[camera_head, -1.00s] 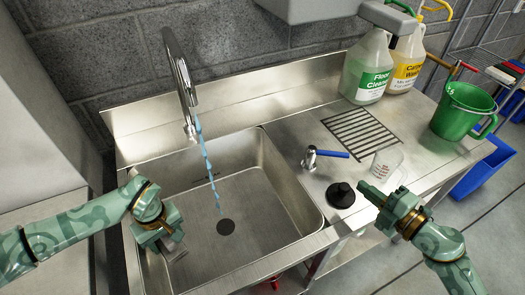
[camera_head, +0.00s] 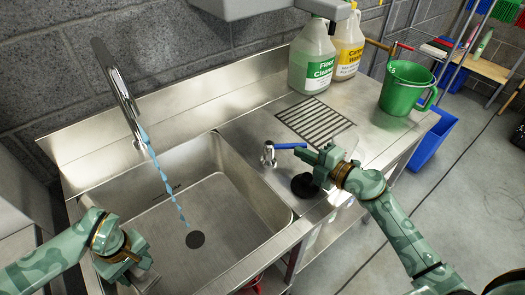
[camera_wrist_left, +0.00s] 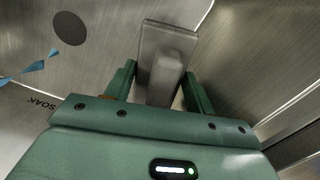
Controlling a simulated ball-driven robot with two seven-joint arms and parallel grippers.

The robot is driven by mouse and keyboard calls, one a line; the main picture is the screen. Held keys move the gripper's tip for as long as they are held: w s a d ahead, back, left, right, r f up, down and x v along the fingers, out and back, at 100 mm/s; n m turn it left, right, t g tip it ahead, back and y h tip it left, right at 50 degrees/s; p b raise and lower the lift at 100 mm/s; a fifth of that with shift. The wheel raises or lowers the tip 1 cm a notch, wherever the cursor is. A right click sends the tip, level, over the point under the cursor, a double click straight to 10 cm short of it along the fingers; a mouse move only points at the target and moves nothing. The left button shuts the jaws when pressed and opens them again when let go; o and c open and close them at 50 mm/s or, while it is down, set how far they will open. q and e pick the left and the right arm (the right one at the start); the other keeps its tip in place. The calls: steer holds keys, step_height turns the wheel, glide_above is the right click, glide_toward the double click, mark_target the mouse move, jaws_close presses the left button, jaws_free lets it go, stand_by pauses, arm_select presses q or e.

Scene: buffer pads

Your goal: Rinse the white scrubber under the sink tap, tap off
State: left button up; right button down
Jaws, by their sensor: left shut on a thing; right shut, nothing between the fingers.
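My left gripper (camera_head: 138,268) is over the front left part of the sink basin (camera_head: 232,210). It is shut on a pale grey block, the scrubber (camera_wrist_left: 165,50), partly visible in the head view (camera_head: 146,280). The block is apart from the blue water stream (camera_head: 165,180), which falls from the tap spout (camera_head: 120,90) towards the drain (camera_head: 195,239). A small metal valve (camera_head: 268,154) with a blue lever (camera_head: 290,146) stands on the counter right of the basin. My right gripper (camera_head: 308,156) is shut and empty, its tips close to the lever's right end; contact is unclear.
A black disc-shaped object (camera_head: 304,186) lies under my right gripper. A clear cup (camera_head: 349,142) is mostly hidden behind it. A floor cleaner jug (camera_head: 311,60), a yellow-labelled jug (camera_head: 347,45) and a green bucket (camera_head: 403,90) stand behind. A drain grate (camera_head: 314,121) is clear.

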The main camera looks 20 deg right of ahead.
arm_select(q)
steer(key=shift+s+f+b, duration=0.1)
steer(key=shift+f+b, duration=0.7)
steer(key=shift+f, duration=0.1)
arm_select(e)
steer(key=shift+w+d+f+n+y, duration=0.25)
steer(key=shift+w+f+n+y, duration=0.05)
steer(key=shift+w+n+y, duration=0.15)
arm_select(q)
steer(key=shift+f, duration=0.4)
arm_select(e)
steer(key=shift+w+d+g+y, duration=0.15)
steer(key=shift+w+g+y, duration=0.15)
steer(key=shift+g+y, duration=0.1)
steer(key=shift+w, duration=0.15)
arm_select(q)
steer(key=shift+r, duration=0.15)
arm_select(e)
steer(key=shift+r, duration=0.2)
